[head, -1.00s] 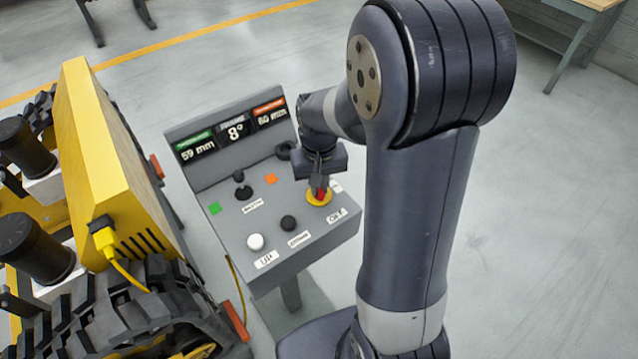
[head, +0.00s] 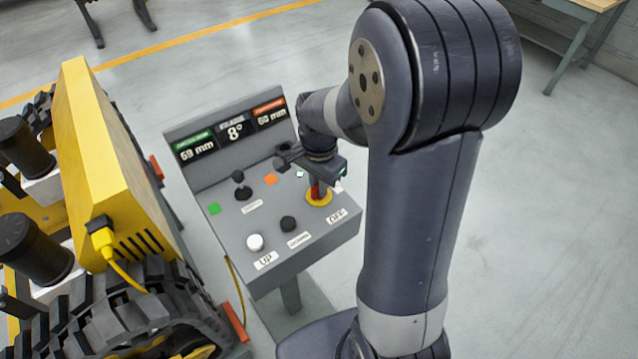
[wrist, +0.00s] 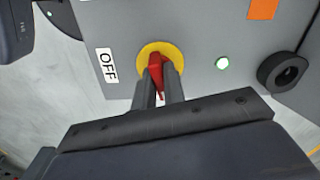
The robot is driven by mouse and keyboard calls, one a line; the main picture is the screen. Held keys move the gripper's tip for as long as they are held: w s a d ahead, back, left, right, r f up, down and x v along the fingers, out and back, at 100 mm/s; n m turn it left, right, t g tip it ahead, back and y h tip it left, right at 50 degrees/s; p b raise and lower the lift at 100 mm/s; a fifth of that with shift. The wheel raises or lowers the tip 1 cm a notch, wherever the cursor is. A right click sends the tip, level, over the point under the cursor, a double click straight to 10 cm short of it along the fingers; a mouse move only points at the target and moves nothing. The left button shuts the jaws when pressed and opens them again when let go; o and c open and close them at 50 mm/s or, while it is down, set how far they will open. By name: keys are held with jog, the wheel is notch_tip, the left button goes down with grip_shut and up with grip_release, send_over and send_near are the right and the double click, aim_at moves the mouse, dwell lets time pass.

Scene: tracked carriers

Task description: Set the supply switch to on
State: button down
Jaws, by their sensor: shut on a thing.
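The supply switch is a red handle (wrist: 156,70) on a round yellow plate (wrist: 178,51), at the right of the grey control panel (head: 228,240). In the head view the yellow plate (head: 321,203) shows below my gripper (head: 317,183). In the wrist view my gripper (wrist: 159,84) is shut on the red handle, one finger on each side. The OFF label (wrist: 106,65) lies left of the plate there, and the handle does not point at it. No ON label can be read; my gripper may hide it.
The panel also carries a white button (head: 255,242), a black knob (head: 288,223), a black lever (head: 241,190) and displays (head: 235,130). A yellow tracked carrier (head: 100,150) stands close to the left.

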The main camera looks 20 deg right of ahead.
jog(key=shift+m, duration=1.3)
jog(key=c, duration=1.5)
grip_release()
notch_tip(320, 180, up, 11)
jog(key=shift+f, duration=0.1)
notch_tip(320, 180, down, 11)
jog(key=shift+f, duration=0.1)
jog(key=shift+r, duration=0.2)
